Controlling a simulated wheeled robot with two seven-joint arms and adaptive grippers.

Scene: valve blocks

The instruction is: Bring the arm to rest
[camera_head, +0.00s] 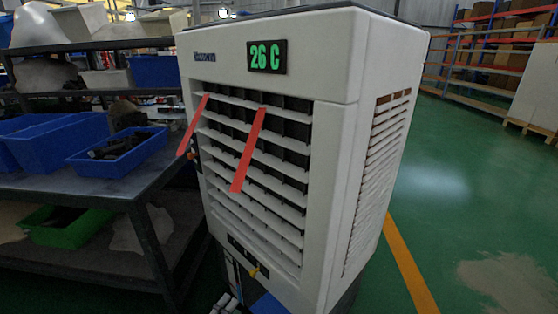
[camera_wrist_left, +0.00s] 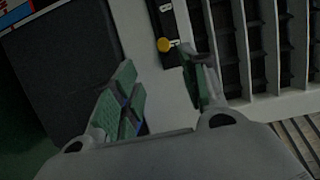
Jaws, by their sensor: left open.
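A large white air cooler (camera_head: 335,130) stands in the middle of the head view, with a green 26 C display (camera_head: 266,57). A yellow knob (camera_head: 255,272) sits on a dark strip under its louvres, and also shows in the left wrist view (camera_wrist_left: 165,45). Only a small part of my left gripper (camera_head: 228,302) shows at the bottom of the head view, low in front of the cooler. In the left wrist view its green-padded fingers (camera_wrist_left: 163,88) are apart with nothing between them. The knob lies beyond the fingertips. My right gripper is in neither view.
Two red ribbons (camera_head: 248,150) hang from the louvres. A dark workbench (camera_head: 125,190) with blue bins (camera_head: 118,152) stands close on the left, a green bin (camera_head: 66,228) on its lower shelf. Open green floor (camera_head: 455,185) with a yellow line lies on the right.

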